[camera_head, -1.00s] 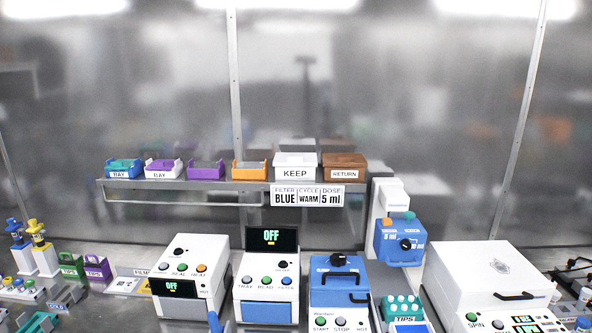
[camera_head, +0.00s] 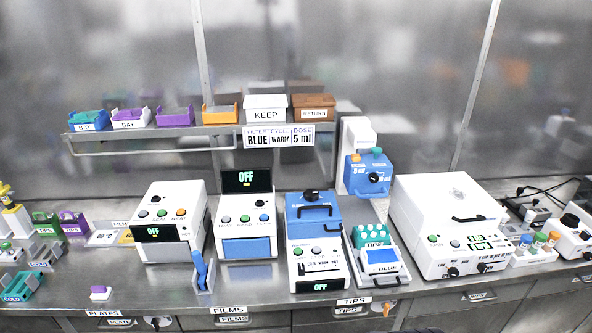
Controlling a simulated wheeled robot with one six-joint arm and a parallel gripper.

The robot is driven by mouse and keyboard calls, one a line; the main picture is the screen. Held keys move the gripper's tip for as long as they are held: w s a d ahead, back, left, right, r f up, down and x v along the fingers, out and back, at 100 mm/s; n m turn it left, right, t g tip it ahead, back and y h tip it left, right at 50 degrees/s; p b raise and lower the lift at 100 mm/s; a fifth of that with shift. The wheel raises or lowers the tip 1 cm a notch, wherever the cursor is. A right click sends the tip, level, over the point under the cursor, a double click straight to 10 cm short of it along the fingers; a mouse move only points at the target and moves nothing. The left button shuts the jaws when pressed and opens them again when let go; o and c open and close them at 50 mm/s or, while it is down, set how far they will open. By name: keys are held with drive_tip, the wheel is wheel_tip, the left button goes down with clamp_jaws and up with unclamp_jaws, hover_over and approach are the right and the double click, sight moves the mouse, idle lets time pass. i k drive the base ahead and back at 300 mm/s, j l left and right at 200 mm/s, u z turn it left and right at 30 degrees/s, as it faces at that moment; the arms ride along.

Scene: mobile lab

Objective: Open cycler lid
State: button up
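The cycler (camera_head: 318,262) is the white machine with a blue lid in the middle of the bench. Its blue lid (camera_head: 304,226) looks shut, with a black knob (camera_head: 312,196) on top and a black handle (camera_head: 315,211) below it. The cycler's front carries a green and a grey button, a lever panel, and a small display reading OFF (camera_head: 320,286). My gripper is not in view.
A white machine with a blue drawer (camera_head: 246,247) stands close on the left. A tips rack (camera_head: 372,236) stands close on the right, beside a large white lidded machine (camera_head: 450,215). A shelf with bays hangs behind. Bare bench (camera_head: 180,285) lies front left.

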sight(322, 217)
drive_tip(key=i+l, duration=0.2)
drive_tip(key=i, duration=0.35)
drive_tip(key=i+l, duration=0.2)
drive_tip(key=i, duration=0.35)
